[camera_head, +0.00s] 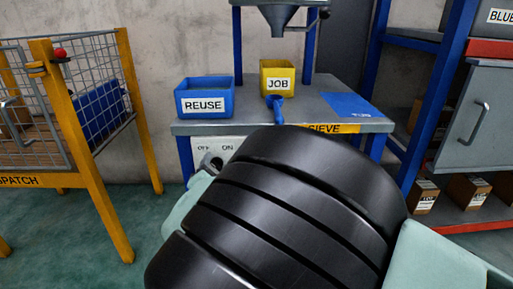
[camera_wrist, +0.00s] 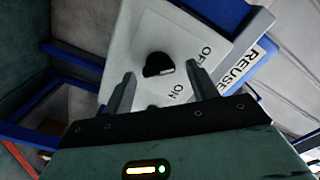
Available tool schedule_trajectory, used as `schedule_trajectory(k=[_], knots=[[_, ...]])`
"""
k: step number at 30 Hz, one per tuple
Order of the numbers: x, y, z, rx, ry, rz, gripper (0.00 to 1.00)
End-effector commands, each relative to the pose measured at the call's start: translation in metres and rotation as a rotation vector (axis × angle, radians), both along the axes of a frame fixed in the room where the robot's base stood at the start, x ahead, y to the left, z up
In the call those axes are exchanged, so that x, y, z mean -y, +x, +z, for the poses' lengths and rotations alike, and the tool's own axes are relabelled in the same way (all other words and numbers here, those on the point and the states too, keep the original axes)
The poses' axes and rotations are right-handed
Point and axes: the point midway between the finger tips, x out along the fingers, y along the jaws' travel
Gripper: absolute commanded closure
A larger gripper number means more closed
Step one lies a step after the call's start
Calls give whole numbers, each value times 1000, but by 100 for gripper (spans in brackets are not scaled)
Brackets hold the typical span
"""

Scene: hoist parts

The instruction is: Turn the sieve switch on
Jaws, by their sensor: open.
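The sieve switch is a black round knob (camera_wrist: 158,65) on a pale panel (camera_wrist: 185,35) marked OFF and ON. In the head view the panel (camera_head: 228,143) shows below the sieve table's (camera_head: 350,128) front edge, partly hidden by my dark arm.
A blue REUSE bin (camera_head: 204,83), a yellow JOB bin (camera_head: 290,66) and a blue scoop (camera_head: 275,108) are on the table. A hopper (camera_head: 281,18) hangs above. A yellow-framed mesh cage (camera_head: 97,160) stands left; a blue-framed shelf (camera_head: 436,90) stands right.

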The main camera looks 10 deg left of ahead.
Motion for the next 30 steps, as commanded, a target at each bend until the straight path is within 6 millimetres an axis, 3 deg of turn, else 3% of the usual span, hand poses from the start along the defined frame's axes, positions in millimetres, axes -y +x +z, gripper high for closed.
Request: schedule_trajectory(k=[9,14,23,30], knots=[[-1,2,0,-1,0,1,45],[-1,2,0,-1,0,1,87],[-1,2,1,5,-19,0,86],[-1,2,3,30,-130,0,86]])
